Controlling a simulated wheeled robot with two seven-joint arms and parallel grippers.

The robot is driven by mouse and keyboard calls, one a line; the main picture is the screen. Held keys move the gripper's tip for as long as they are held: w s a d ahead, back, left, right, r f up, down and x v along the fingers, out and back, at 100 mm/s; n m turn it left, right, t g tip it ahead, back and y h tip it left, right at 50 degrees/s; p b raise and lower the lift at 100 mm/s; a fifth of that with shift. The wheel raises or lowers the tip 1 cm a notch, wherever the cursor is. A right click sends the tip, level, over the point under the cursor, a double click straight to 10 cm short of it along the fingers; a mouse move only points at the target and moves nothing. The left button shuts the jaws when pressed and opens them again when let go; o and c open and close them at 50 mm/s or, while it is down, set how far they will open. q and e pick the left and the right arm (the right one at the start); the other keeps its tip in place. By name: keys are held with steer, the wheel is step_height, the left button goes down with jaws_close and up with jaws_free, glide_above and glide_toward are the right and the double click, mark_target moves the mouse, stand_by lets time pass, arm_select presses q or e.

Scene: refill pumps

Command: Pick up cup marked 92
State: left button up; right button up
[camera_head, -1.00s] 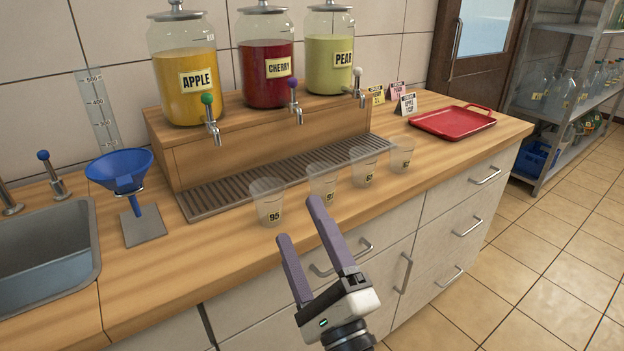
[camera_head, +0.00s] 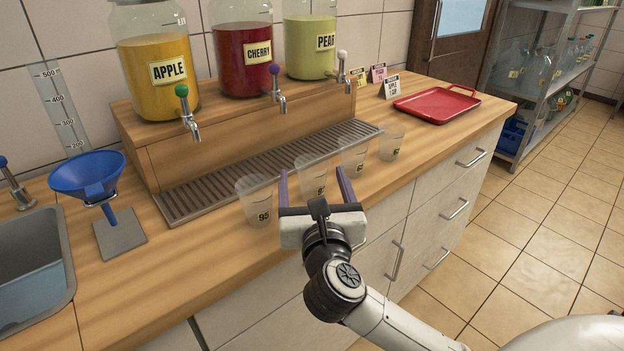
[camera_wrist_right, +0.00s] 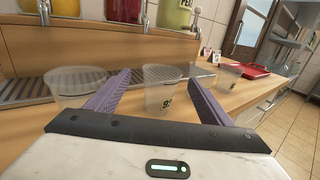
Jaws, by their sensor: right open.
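Several clear cups stand in a row on the wooden counter in front of the drip grate. The nearest cup (camera_head: 257,203) is marked 95. The second cup (camera_head: 311,165) has a label partly hidden by my gripper; in the right wrist view this cup (camera_wrist_right: 158,76) shows a label that starts with 9, second digit unclear. My right gripper (camera_head: 312,174) is open, its purple fingers pointing at the second cup, which appears between them in both views. I cannot tell whether they touch it. My left gripper is not in view.
Two more cups (camera_head: 353,158) (camera_head: 391,145) stand to the right. Behind are the drip grate (camera_head: 190,200) and apple, cherry and pear dispensers. A blue funnel (camera_head: 88,176) and sink are left; a red tray (camera_head: 437,104) and small cards are right.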

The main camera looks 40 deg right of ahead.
mark_target(311, 159)
steer(key=x, duration=0.4)
steer(key=shift+w+d+r, duration=0.1)
steer(key=shift+w+d, duration=0.1)
steer(key=shift+d, duration=0.1)
steer(key=shift+c, duration=0.2)
steer(key=c, duration=1)
